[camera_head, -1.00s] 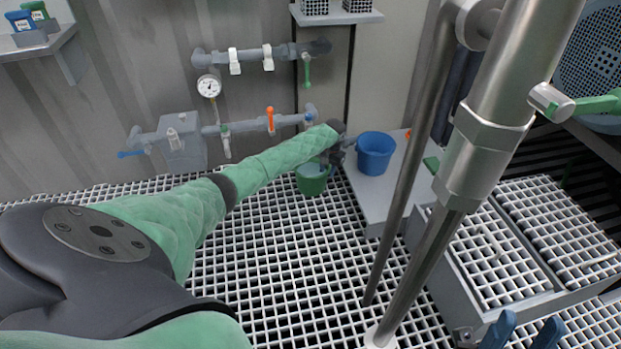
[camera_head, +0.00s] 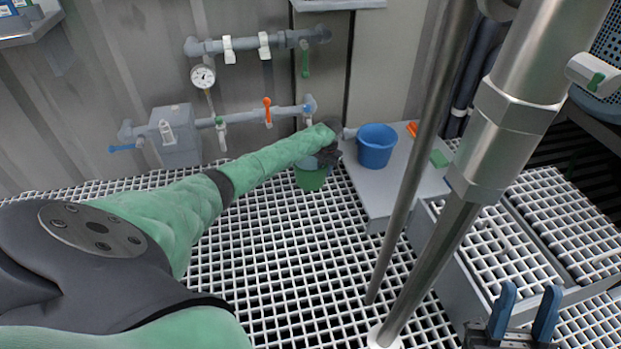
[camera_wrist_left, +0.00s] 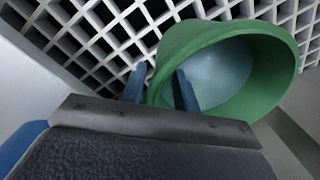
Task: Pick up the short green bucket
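The short green bucket (camera_head: 311,179) stands on the white grating below the pipes, partly covered by my left gripper (camera_head: 327,157). In the left wrist view, the green bucket (camera_wrist_left: 265,75) shows its pale interior. There my left gripper (camera_wrist_left: 160,88) is open, with one blue finger outside the bucket and the other inside its mouth, so the wall lies between them. I cannot tell whether either finger touches it. My right gripper (camera_head: 524,312) is open and empty at the bottom right of the head view.
A blue bucket (camera_head: 376,147) stands on a grey ledge (camera_head: 385,195) just right of the green one. Pipes with a gauge (camera_head: 202,76) and valves run along the wall behind. Steel poles (camera_head: 436,240) stand between my two grippers. The grating in front is clear.

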